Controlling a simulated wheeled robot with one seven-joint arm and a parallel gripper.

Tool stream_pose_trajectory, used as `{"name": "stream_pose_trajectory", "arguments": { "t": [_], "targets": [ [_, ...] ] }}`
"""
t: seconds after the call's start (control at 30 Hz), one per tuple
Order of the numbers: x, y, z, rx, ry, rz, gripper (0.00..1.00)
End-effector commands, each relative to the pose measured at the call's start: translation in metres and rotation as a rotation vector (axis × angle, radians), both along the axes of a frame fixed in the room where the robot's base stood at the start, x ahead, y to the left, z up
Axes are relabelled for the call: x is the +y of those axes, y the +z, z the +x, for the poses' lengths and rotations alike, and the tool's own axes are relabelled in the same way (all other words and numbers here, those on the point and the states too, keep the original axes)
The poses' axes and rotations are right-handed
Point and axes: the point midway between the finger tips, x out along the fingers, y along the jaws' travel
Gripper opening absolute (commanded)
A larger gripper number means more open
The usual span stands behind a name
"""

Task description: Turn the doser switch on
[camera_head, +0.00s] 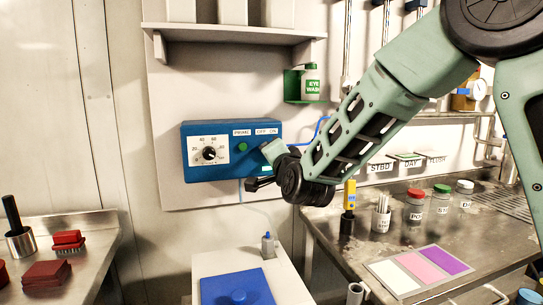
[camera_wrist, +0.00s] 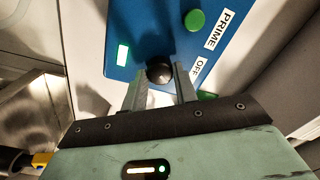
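The blue doser box (camera_head: 205,172) is on the wall panel, with a numbered dial (camera_head: 209,153), a green button (camera_head: 243,147) under a PRIME label, and OFF and ON labels. My gripper (camera_head: 272,151) is at its right half and hides the switch in the head view. In the wrist view, the doser switch is a round black knob (camera_wrist: 159,72) on the blue face (camera_wrist: 150,30). My gripper's fingers (camera_wrist: 160,82) stand on either side of it, with slight gaps apparent; contact is unclear. The OFF label (camera_wrist: 197,67) is beside the right finger. The knob's pointer direction is unclear.
A shelf (camera_head: 232,33) is above the box, and a green eye wash holder (camera_head: 292,86) is at its upper right. A white stand with a blue lid (camera_head: 237,288) is below. A steel bench (camera_head: 430,230) with jars is at right, another at left.

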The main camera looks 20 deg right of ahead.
Motion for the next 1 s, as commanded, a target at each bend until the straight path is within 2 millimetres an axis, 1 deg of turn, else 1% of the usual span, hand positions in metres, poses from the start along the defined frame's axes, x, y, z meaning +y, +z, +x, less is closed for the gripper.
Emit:
{"name": "stream_pose_trajectory", "arguments": {
  "t": [0.03, 0.07, 0.33, 0.47, 0.57, 0.67, 1.0],
  "targets": [
    [0.0, 0.0, 0.0, 0.0, -0.001, 0.0, 0.42],
    [0.0, 0.0, 0.0, 0.0, -0.001, 0.0, 0.5],
    [0.0, 0.0, 0.0, -0.001, -0.001, -0.001, 0.5],
    [0.0, -0.001, -0.007, 0.0, 0.0, -0.001, 0.5],
    [0.0, -0.001, -0.021, -0.001, 0.001, -0.001, 0.5],
    [0.0, -0.002, -0.042, -0.001, 0.001, -0.001, 0.5],
    [-0.002, -0.004, -0.123, -0.003, 0.002, -0.001, 0.5]
  ]
}}
